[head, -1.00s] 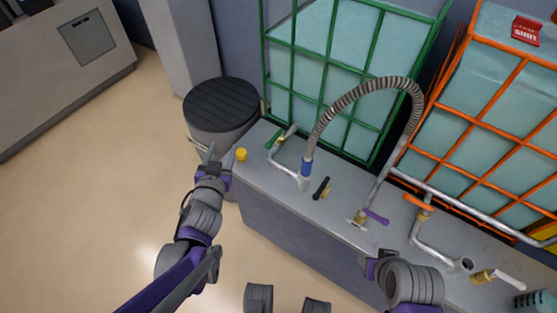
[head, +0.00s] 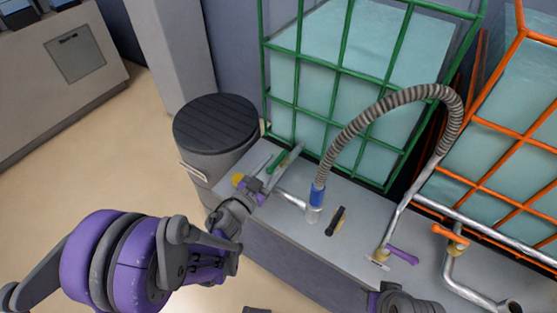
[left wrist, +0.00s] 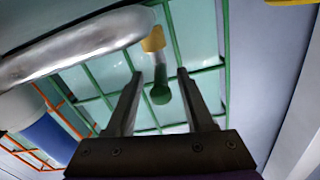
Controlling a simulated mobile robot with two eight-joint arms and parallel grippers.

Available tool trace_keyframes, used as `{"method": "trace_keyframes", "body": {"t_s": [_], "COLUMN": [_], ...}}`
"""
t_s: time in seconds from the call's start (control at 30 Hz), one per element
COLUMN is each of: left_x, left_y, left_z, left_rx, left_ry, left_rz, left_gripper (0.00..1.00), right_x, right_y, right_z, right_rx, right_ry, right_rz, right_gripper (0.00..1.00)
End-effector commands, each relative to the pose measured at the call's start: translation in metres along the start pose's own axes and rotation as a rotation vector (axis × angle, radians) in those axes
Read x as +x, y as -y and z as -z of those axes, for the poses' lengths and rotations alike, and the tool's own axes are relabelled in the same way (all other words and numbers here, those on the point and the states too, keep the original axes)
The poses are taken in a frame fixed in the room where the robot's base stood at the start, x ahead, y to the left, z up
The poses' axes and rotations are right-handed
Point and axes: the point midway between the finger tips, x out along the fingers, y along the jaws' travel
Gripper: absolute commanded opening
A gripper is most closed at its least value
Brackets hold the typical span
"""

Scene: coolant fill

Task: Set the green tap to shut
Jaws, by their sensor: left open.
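The green tap's handle (head: 273,164) shows at the left end of the grey counter, in front of the green cage. In the left wrist view the green handle (left wrist: 160,94) has a rounded end and lies between my finger tips, below a brass fitting (left wrist: 153,40). My left gripper (head: 275,161) is open, with a finger on each side of the handle; it also shows in the left wrist view (left wrist: 160,76). Gaps show between handle and fingers there. My right gripper (head: 380,291) is at the bottom edge, its jaws unclear.
A ribbed hose (head: 395,99) arches over the counter (head: 300,240). A black lever (head: 335,220), a purple tap (head: 403,255) and an orange tap (head: 450,233) stand to the right. A dark-lidded bin (head: 216,123) is at the left. A yellow knob (head: 238,179) sits beside my left gripper.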

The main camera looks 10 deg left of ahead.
Motion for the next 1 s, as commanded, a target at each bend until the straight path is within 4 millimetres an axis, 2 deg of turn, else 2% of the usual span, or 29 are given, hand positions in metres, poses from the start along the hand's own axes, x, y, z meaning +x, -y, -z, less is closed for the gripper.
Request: {"method": "trace_keyframes", "body": {"t_s": [0.1, 0.2, 0.5, 0.57, 0.8, 0.83, 1.0], "left_x": [0.015, 0.021, 0.024, 0.024, 0.024, 0.024, 0.024], "left_y": [0.0, 0.0, 0.0, 0.0, 0.001, 0.001, 0.001], "left_z": [0.0, 0.0, 0.0, 0.0, 0.0, 0.0, 0.0], "left_rx": [0.0, 0.0, 0.0, 0.0, 0.0, 0.0, 0.0], "left_ry": [0.0, 0.0, 0.0, 0.0, 0.0, 0.0, 0.001], "left_rz": [0.001, 0.0, 0.001, 0.001, 0.002, 0.002, 0.002], "left_gripper": [0.53, 0.53, 0.53, 0.46, 0.03, 0.0, 0.0], "right_x": [0.001, 0.001, 0.001, 0.001, 0.001, 0.001, 0.001], "right_y": [0.0, 0.0, 0.0, 0.0, 0.0, 0.0, 0.0], "right_z": [0.0, 0.0, 0.0, 0.0, 0.0, 0.0, 0.0], "right_rx": [0.0, 0.0, 0.0, 0.0, 0.0, 0.0, 0.0], "right_ry": [0.0, 0.0, 0.0, 0.0, 0.0, 0.0, 0.0], "right_rz": [0.0, 0.0, 0.0, 0.0, 0.0, 0.0, 0.0], "right_gripper": [0.5, 0.5, 0.5, 0.5, 0.5, 0.5, 0.5]}}
